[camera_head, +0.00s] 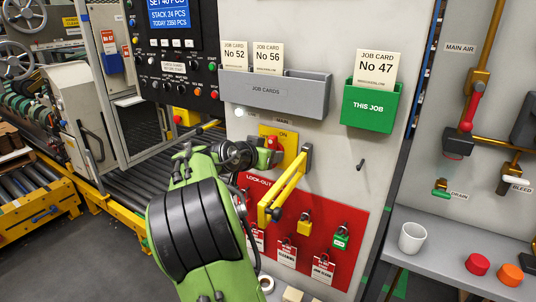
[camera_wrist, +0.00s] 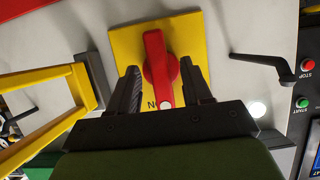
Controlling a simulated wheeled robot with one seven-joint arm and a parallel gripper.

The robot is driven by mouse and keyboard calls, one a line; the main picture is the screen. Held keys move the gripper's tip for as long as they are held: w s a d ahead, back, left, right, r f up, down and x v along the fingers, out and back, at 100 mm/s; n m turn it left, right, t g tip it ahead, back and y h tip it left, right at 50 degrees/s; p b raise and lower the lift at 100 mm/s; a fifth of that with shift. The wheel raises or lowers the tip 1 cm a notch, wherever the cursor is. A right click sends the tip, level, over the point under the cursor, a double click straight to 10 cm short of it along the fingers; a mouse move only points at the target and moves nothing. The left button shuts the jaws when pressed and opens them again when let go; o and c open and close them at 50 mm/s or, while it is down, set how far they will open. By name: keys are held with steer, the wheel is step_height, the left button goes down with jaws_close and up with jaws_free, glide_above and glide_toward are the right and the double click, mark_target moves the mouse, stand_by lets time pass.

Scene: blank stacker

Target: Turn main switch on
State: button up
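The main switch is a red handle on a yellow plate (camera_head: 287,137) marked ON at its top, under the MAIN label. The red handle (camera_head: 272,143) is partly hidden by my gripper in the head view. In the wrist view the red handle (camera_wrist: 157,65) stands nearly upright on the yellow plate (camera_wrist: 190,40), its white-dotted end beside a partly covered letter N. My gripper (camera_wrist: 163,85) is open, one black finger on each side of the handle, with gaps showing. Whether the fingers touch the handle's sides, I see no contact.
A yellow hinged bar (camera_head: 285,188) sticks out right of the switch and shows in the wrist view (camera_wrist: 45,125). A red lock-out board (camera_head: 345,215) with padlocks hangs below. Grey JOB CARDS (camera_head: 275,95) and green THIS JOB (camera_head: 370,108) holders are above. A white lamp (camera_wrist: 257,108) glows beside the plate.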

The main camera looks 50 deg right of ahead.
steer(key=p+v, duration=0.3)
steer(key=v, duration=1.2)
steer(key=shift+a+r+p, duration=0.15)
steer(key=shift+a+p, duration=0.15)
steer(key=shift+a, duration=0.05)
